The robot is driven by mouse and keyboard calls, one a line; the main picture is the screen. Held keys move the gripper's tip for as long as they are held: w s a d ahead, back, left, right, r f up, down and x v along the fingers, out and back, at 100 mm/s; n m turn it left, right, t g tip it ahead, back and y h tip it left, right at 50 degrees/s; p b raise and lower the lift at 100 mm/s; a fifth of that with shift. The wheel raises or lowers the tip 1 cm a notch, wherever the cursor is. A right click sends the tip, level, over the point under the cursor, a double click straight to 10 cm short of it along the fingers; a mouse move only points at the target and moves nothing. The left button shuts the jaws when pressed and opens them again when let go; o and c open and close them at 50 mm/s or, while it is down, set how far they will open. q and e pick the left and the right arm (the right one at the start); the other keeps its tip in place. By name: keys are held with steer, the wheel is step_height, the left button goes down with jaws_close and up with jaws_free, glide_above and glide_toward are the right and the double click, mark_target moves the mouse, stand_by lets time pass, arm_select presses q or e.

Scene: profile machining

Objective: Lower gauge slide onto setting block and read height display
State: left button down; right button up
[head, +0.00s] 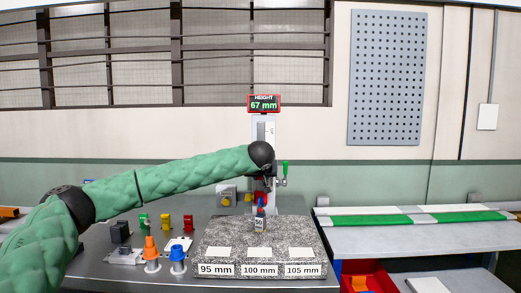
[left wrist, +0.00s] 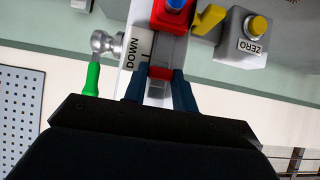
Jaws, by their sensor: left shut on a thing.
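The height gauge stands behind the granite plate (head: 215,233), with its pale column (head: 262,130) upright. Its display (head: 264,104) reads "HEIGHT 67 mm". My left arm reaches across from the left, its black wrist in front of the column. In the left wrist view, my left gripper (left wrist: 160,88) is shut on the gauge slide (left wrist: 160,73), its dark blue fingers on either side. The setting block (head: 259,225), marked 50, stands on the granite below the gauge's red and blue tip (head: 260,201). Whether tip and block touch is unclear. My right gripper is out of view.
A green-handled lever (head: 285,168) is right of the column; a "DOWN" label (left wrist: 131,53) shows beside the slide. A ZERO button box (left wrist: 245,37) sits nearby. Labels 95, 100 and 105 mm line the granite's front.

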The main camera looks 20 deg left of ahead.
arm_select(q)
steer(key=shift+f+b, duration=0.5)
steer(key=shift+f, duration=0.3)
stand_by(0.9)
steer(key=shift+r, duration=0.1)
stand_by(0.4)
steer(key=c, duration=1.2)
jaws_free()
steer(key=shift+c, duration=0.2)
steer(key=shift+s, duration=0.1)
steer(key=shift+s+d+b, duration=0.25)
steer(key=shift+s, duration=0.6)
steer(key=shift+s+d+b, duration=0.2)
steer(key=shift+s+b, duration=0.05)
steer(key=shift+s, duration=0.55)
steer(key=shift+s+d+b, duration=0.25)
steer(key=shift+s, duration=0.6)
steer(key=shift+s+d, duration=0.1)
steer(key=shift+s, duration=0.2)
